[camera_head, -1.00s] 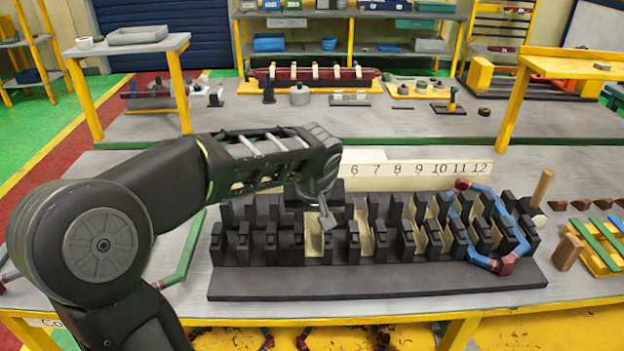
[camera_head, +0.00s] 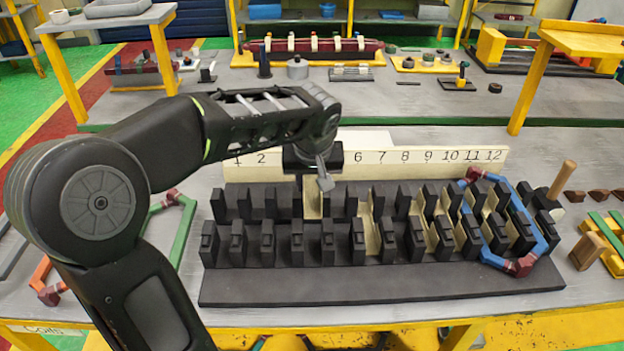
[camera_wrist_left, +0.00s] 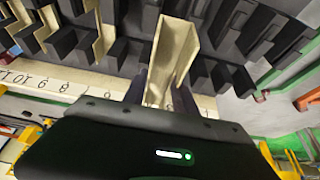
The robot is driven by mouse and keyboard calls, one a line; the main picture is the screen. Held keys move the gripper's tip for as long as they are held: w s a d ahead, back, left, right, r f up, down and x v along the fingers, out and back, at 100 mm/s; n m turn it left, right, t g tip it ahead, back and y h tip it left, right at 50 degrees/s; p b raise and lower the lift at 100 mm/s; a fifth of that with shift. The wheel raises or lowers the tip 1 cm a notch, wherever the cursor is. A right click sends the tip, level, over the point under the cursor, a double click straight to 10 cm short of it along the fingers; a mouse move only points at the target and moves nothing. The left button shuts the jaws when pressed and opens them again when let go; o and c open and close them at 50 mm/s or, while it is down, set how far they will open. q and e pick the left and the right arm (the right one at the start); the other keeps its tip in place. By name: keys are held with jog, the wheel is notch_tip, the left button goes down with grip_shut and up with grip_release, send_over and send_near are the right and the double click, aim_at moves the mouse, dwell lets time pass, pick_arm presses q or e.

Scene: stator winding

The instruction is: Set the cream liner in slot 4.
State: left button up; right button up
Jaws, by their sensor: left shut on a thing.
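My left gripper (camera_head: 318,178) is shut on a cream liner (camera_head: 312,202), a folded channel piece. In the head view it hangs over the far row of posts of the black stator block (camera_head: 380,285), near where number 4 would be on the number strip (camera_head: 430,160). The gripper hides numbers 3 to 5. In the left wrist view the liner (camera_wrist_left: 178,45) sticks out from the fingers toward the black posts. I cannot tell whether it touches a slot. My right gripper is out of view.
Several other cream liners (camera_head: 370,235) sit in slots toward the right. A blue coil with red ends (camera_head: 538,225) loops around the rightmost posts. A wooden-handled mallet (camera_head: 562,180) stands right of the block. Green and orange coil pieces (camera_head: 175,235) lie at left.

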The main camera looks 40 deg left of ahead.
aim_at(312, 195)
pick_arm(q)
jog(key=shift+f+b, duration=1.2)
jog(key=shift+f, duration=0.9)
jog(key=shift+f+b, duration=0.35)
jog(key=shift+b, duration=0.05)
jog(key=shift+f+b, duration=2.6)
jog(key=shift+f, duration=0.15)
jog(key=o, duration=1.1)
jog(key=shift+c, duration=0.2)
jog(key=shift+r, duration=0.2)
